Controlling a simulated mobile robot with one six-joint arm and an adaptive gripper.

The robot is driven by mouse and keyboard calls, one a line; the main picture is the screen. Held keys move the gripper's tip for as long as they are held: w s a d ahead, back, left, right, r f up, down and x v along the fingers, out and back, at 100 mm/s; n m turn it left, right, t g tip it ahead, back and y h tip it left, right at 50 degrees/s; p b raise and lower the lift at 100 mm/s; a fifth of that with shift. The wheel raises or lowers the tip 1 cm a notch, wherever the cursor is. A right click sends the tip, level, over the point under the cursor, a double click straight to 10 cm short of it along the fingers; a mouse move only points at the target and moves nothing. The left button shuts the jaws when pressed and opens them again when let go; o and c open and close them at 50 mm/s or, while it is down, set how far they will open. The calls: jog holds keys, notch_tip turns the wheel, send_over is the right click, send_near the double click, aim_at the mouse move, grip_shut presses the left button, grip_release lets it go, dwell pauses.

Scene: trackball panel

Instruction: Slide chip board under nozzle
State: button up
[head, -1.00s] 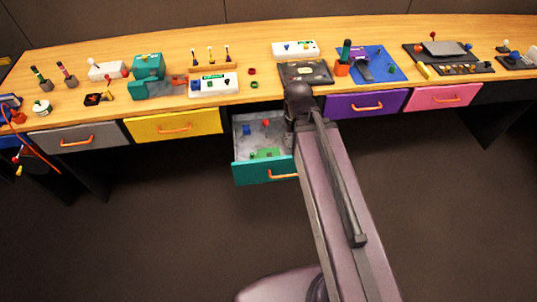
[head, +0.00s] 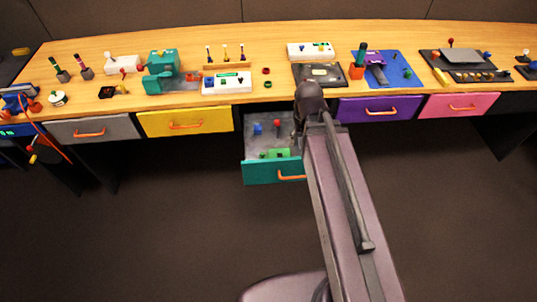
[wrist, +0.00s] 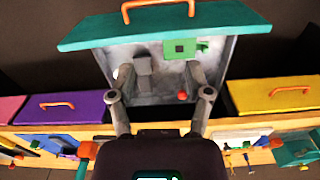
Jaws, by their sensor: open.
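A small green board with a dark square on it, which looks like the chip board (wrist: 181,48), lies in the open teal drawer (head: 262,172). It also shows as a green piece in the head view (head: 278,153). My gripper (wrist: 160,76) is open and empty, its fingers spread over the drawer with the board between and beyond them. In the head view my arm hides the fingers. A teal machine (head: 161,62) with an overhanging head stands on the bench at the left; I cannot tell whether it carries the nozzle.
A grey block (wrist: 144,66) and a red ball (wrist: 182,96) are also in the drawer. The yellow drawer (head: 186,122) and purple drawer (head: 379,107) on either side are shut. The bench top holds several panels and tools. The floor in front is clear.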

aim_at(262, 153)
jog(key=w+a+f+m+b, duration=0.8)
jog(key=w+a+f+b, duration=0.3)
jog(key=w, duration=0.3)
jog(key=shift+w+a+f, duration=0.3)
jog(key=shift+w+a, duration=0.1)
jog(key=shift+a, duration=0.1)
jog(key=shift+f, duration=0.1)
notch_tip(262, 153, down, 14)
jog(key=b, duration=1.3)
jog(key=shift+r+b, duration=0.25)
jog(key=shift+b, duration=0.1)
grip_shut()
